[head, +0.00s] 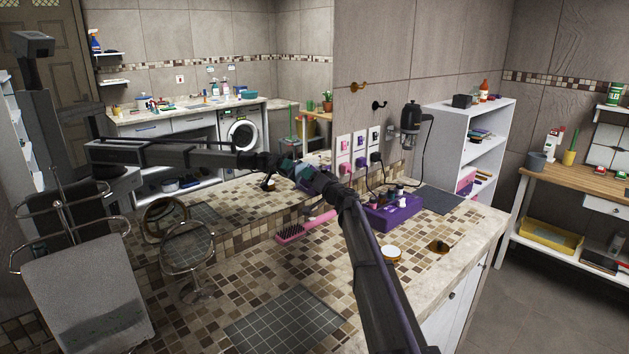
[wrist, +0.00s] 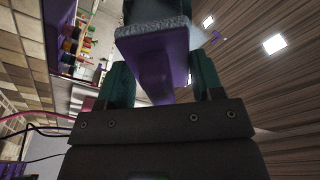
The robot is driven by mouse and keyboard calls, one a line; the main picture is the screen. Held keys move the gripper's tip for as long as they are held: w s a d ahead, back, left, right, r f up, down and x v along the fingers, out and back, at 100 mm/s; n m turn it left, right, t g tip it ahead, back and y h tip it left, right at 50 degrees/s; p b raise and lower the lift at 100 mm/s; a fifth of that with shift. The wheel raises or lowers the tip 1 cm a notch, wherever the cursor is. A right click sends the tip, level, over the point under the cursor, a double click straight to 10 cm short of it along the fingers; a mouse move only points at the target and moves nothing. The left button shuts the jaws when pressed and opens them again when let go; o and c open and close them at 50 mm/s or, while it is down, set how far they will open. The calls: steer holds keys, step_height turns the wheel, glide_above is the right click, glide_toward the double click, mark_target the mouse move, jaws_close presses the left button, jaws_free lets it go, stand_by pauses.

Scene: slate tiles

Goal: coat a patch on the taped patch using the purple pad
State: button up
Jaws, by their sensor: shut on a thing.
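My gripper (wrist: 161,82) has teal fingers and is shut on the purple pad (wrist: 156,62), which has a grey, fuzzy face, in the wrist view. In the head view my gripper (head: 300,173) is raised over the back of the counter, near the wall mirror; the pad is hard to make out there. A dark square with pale grid lines (head: 284,322) lies on the counter at the front and appears to be the taped patch. Its tape edging is not clear. My gripper is well behind and above it, apart from it.
A purple caddy (head: 395,216) with bottles stands right of my arm. A pink hairbrush (head: 305,228), a round jar (head: 391,253) and a standing mirror (head: 188,250) are on the mosaic counter. A dark mat (head: 437,200) lies at the back right. The wall mirror reflects my arm.

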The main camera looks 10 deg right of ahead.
mark_target(320, 167)
steer(key=shift+x, duration=1)
stand_by(0.3)
steer(key=shift+f, duration=0.1)
steer(key=shift+w+d, duration=0.45)
steer(key=shift+d, duration=0.35)
steer(key=shift+w+d, duration=0.45)
steer(key=shift+d, duration=0.35)
steer(key=shift+w+d, duration=0.55)
steer(key=shift+d, duration=0.25)
steer(key=shift+w+d, duration=0.55)
steer(key=shift+d, duration=0.25)
steer(key=shift+a, duration=0.1)
